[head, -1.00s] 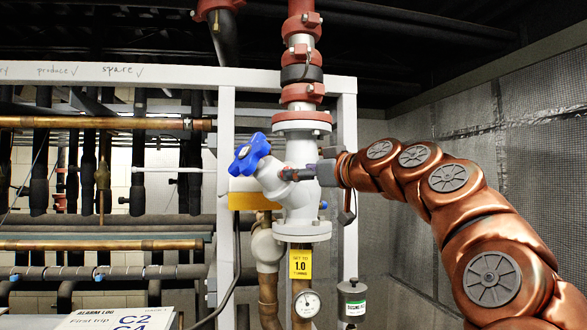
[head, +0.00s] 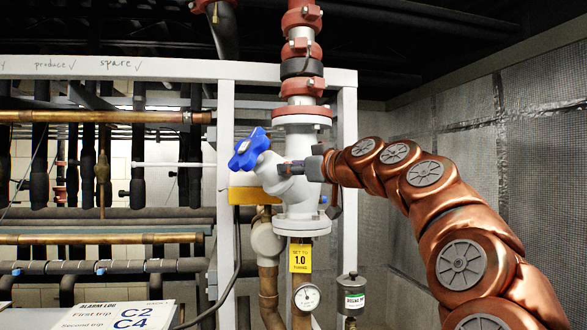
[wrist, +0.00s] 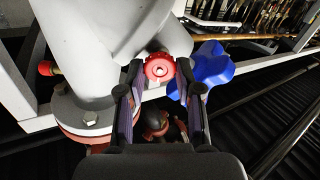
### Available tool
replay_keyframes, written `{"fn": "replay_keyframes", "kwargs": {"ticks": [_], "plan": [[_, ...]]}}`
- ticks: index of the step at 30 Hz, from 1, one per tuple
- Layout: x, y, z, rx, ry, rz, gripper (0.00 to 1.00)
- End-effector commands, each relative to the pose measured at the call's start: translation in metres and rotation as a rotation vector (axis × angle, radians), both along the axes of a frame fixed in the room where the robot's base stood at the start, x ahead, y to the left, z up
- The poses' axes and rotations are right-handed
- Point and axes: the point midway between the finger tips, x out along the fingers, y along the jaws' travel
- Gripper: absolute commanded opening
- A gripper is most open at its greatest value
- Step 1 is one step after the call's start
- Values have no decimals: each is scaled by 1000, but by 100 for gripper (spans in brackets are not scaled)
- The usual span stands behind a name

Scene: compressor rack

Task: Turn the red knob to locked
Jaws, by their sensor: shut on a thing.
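The red knob (wrist: 159,68) is a small round scalloped cap on the side of the white valve body (wrist: 95,35). It sits between the two fingertips of my gripper (wrist: 160,76), which is shut on it. In the head view my gripper (head: 290,168) reaches the white valve (head: 299,205) from the right, and its fingers mostly hide the knob there. The knob's locked marking cannot be read in either view.
A blue star-shaped handwheel (head: 249,148) is just left of the knob; it also shows close beside the right finger in the wrist view (wrist: 208,70). A yellow tag (head: 300,258) and a gauge (head: 307,297) are below. A white rack post (head: 225,190) stands left.

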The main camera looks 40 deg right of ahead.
Motion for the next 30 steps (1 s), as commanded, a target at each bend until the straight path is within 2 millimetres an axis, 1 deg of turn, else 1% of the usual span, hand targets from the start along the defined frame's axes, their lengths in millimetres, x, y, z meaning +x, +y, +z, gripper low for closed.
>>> {"fn": "replay_keyframes", "kwargs": {"ticks": [1,3,8,14,20,30], "plan": [[0,0,0,0,1,1,7],[0,0,0,0,1,1,0],[0,0,0,7,2,1,0],[0,0,-1,62,7,0,0],[0,-1,0,191,18,-1,0],[0,-1,0,506,50,0,0]]}}
